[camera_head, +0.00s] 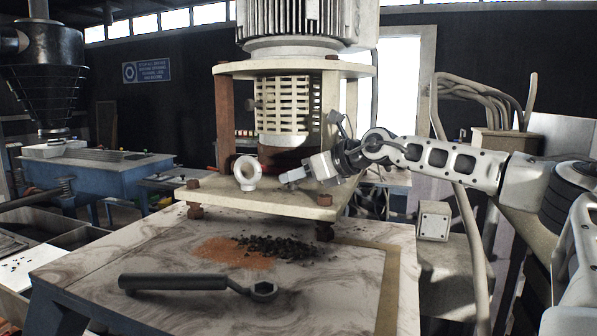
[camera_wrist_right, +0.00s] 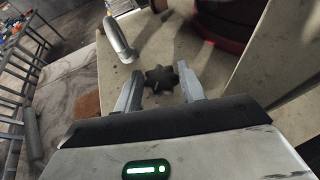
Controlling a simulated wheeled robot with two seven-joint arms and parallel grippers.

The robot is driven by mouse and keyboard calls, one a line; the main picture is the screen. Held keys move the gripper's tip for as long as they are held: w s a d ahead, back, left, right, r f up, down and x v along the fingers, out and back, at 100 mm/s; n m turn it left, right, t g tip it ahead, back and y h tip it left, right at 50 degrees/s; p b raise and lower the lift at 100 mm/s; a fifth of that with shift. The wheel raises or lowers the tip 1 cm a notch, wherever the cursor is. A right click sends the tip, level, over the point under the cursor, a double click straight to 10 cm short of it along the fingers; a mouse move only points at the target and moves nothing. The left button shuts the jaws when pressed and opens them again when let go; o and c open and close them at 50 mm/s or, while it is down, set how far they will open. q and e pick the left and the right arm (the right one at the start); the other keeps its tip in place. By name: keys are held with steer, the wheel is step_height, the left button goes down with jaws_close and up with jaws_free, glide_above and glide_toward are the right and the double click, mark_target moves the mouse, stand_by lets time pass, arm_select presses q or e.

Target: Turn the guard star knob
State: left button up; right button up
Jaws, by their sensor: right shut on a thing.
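The dark star knob (camera_wrist_right: 160,79) shows in the right wrist view, between the two grey fingers of my right gripper (camera_wrist_right: 160,74), on the pale plate. My right gripper is shut on it. In the head view my right gripper (camera_head: 287,179) reaches in from the right, low over the square base plate (camera_head: 262,203) of the machine. The knob cannot be made out in the head view. The slotted cream guard (camera_head: 285,104) stands behind, under the motor. My left gripper is not in view.
A pale ring-topped eye bolt (camera_head: 247,173) stands just left of the gripper. Upright posts carry the upper plate (camera_head: 290,68). A dark wrench (camera_head: 180,282) and loose dark and orange grains (camera_head: 232,255) lie on the marbled tabletop (camera_head: 330,305).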

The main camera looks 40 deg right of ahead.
steer(key=o, duration=1)
steer(key=shift+c, duration=0.2)
steer(key=shift+b+v, duration=0.3)
steer(key=shift+v, duration=0.6)
steer(key=b+v, duration=0.2)
steer(key=v, duration=0.1)
steer(key=b+v, duration=0.2)
steer(key=v, duration=0.1)
steer(key=b+v, duration=0.2)
steer(key=v, duration=0.1)
steer(key=shift+s+d+f+b, duration=0.1)
steer(key=shift+f+b, duration=0.2)
steer(key=shift+b, duration=0.05)
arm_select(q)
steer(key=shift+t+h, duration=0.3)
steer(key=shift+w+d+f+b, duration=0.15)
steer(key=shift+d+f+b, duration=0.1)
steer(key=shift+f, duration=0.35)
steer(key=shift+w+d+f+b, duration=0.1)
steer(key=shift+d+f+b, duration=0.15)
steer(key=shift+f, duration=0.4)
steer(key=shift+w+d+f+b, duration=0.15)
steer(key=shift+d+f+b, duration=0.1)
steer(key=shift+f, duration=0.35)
arm_select(e)
steer(key=shift+r+v, duration=0.15)
steer(key=shift+v, duration=1.15)
steer(key=shift+r+v, duration=0.15)
steer(key=shift+v, duration=1.15)
